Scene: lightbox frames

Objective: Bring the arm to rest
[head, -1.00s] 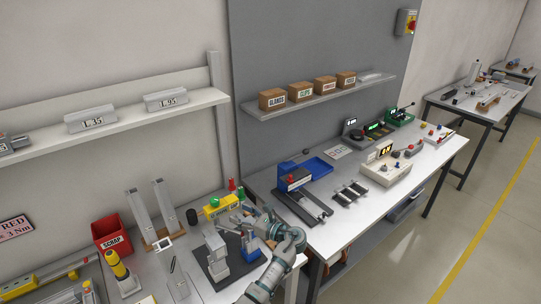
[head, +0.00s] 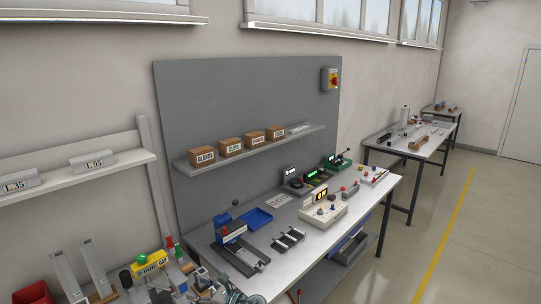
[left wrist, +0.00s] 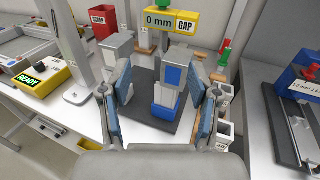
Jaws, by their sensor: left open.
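My left gripper (head: 205,282) is at the bottom edge of the head view, over the near end of the bench and partly cut off. In the left wrist view my left gripper (left wrist: 160,68) is open, with its two blue-padded fingers apart. Between and beyond the fingers are a blue and grey block (left wrist: 167,88) and a grey post (left wrist: 119,52) on a dark plate (left wrist: 143,110). I see nothing held between the pads. My right gripper is in neither view.
A yellow gap display (left wrist: 172,22) reading 0 mm stands behind the plate. A red scrap bin (left wrist: 103,22) is at the back left. A blue fixture (head: 232,228) and a beige control box (head: 324,212) stand farther along the bench. The aisle floor (head: 400,240) is clear.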

